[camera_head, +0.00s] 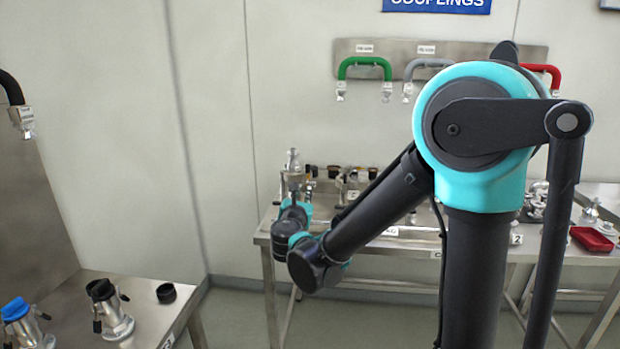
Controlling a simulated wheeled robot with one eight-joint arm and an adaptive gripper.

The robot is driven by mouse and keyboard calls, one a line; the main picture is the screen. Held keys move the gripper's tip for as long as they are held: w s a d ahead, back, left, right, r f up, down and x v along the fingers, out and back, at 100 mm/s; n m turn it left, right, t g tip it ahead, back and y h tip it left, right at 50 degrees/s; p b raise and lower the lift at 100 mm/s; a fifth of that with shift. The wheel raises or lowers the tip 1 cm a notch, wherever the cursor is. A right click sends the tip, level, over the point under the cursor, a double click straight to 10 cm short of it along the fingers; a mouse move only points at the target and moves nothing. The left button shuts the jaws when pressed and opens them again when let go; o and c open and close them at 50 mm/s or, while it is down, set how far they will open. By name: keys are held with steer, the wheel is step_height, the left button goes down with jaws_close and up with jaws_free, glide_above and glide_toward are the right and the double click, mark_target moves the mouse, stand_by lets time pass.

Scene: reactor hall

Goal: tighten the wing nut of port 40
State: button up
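No label reading 40 is legible, so I cannot tell which fitting is port 40. On the near-left bench stand a metal port with a black cap and side clamp (110,309) and one with a blue cap (22,322). Any wing nuts there are too small to make out. My arm reaches left and away, toward the back table's left end. My gripper (293,190) is small and mostly hidden behind my wrist, so its fingers are unclear. A metal fitting (293,161) shows upright just above it; I cannot tell whether it is held or stands behind.
A loose black cap (166,293) lies on the near-left bench (150,318). The back table (412,243) carries several small fittings and a red tray (591,239). Green (364,64), grey and red hoses hang on the wall panel. Floor shows between the benches.

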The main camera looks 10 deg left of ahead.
mark_target(309, 175)
steer(key=w, duration=1.3)
steer(key=shift+d, duration=0.1)
steer(key=shift+s, duration=0.1)
jaws_close()
steer(key=shift+m, duration=0.3)
